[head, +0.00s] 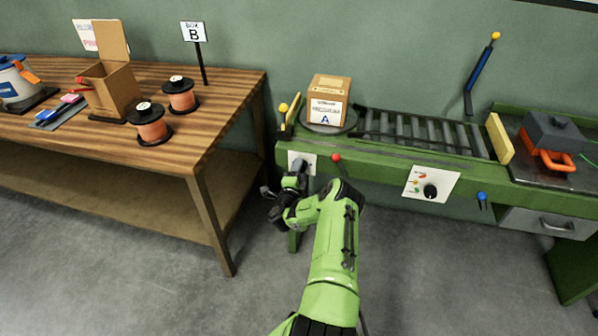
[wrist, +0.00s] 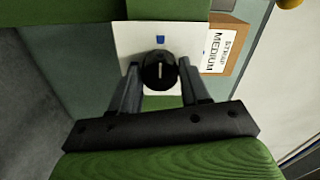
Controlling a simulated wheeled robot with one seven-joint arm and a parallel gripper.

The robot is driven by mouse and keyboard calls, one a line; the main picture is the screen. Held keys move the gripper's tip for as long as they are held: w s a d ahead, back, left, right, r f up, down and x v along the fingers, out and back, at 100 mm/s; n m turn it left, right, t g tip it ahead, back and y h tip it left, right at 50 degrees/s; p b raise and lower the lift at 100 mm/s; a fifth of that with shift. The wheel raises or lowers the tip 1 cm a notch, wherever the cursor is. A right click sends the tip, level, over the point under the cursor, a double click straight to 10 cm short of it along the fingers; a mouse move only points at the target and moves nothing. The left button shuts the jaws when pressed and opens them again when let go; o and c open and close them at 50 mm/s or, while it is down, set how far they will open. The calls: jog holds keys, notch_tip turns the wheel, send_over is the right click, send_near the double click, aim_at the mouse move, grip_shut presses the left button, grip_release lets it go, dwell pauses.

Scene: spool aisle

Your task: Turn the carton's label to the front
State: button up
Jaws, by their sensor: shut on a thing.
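The carton (head: 329,98) is a small tan box standing upright on a dark round turntable (head: 350,126) at the left end of the green bench. In the head view its near face carries a white label with small print and a blue A. In the wrist view the carton (wrist: 241,52) shows a white label reading MEDIUM. My gripper (head: 299,166) is at the white panel on the bench front, below the turntable. In the wrist view my gripper (wrist: 160,82) is shut on a black knob (wrist: 160,70), whose white line points towards a blue square.
A roller track (head: 425,132) runs right from the turntable. Another dial panel (head: 430,184) is further right. The wooden table (head: 205,125) at left holds spools and an open box. The floor is clear.

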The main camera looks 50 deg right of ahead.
jog(key=shift+a+f, duration=0.1)
jog(key=shift+f, duration=0.05)
jog(key=o, duration=1.1)
jog(key=shift+c, duration=0.2)
jog(key=p+v, duration=1)
jog(key=v, duration=0.5)
jog(key=shift+s+a, duration=0.2)
jog(key=shift+a, duration=0.1)
